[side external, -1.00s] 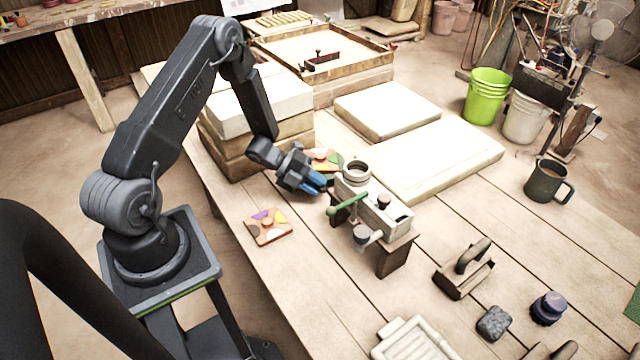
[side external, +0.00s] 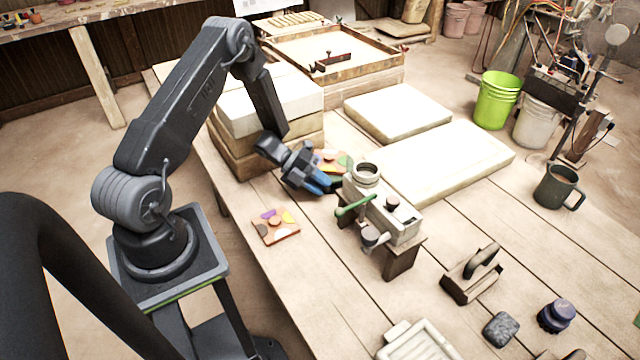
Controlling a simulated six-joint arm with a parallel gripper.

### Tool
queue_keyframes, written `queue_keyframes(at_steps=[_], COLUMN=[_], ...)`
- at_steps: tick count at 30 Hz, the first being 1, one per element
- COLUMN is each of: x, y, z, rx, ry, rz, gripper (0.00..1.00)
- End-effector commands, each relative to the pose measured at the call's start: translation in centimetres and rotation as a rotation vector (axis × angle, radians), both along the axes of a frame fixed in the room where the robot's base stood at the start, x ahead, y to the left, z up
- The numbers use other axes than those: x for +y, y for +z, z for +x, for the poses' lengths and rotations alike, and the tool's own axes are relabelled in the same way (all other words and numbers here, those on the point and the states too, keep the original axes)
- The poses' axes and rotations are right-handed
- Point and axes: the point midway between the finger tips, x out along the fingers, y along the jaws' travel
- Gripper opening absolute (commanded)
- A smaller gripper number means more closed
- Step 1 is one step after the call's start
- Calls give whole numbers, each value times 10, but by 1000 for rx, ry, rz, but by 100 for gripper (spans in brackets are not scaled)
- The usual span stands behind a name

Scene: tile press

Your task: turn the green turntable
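A tile with coloured patches (side external: 331,157) lies on the table behind my gripper, left of the press. Green shows at its right side, but I cannot tell whether that is the green turntable or a patch on the tile; no other turntable is clearly visible. My gripper (side external: 327,184), dark with blue fingers, points down and right just in front of this tile and hides its near part. The gap between the fingers is too small to judge, and I cannot tell whether they touch anything.
The press (side external: 386,212) with a green handle (side external: 353,205) stands close right of my gripper. A second tile (side external: 276,228) lies nearer the front edge. Stacked blocks (side external: 262,150) stand behind left; pale slabs (side external: 440,165) lie behind right. Open tabletop lies in front of the gripper.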

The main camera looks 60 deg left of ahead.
Motion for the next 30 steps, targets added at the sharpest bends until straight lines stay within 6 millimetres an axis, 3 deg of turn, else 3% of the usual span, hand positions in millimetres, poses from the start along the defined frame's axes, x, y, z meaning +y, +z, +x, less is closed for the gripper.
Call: queue_keyframes(at_steps=[8, 20, 30], x=[0, -4, -19], y=[0, 0, 0], z=[0, 3, 20], rx=[1, 1, 2], ry=[0, 43, 290], rz=[1, 1, 0], gripper=[48, 48, 48])
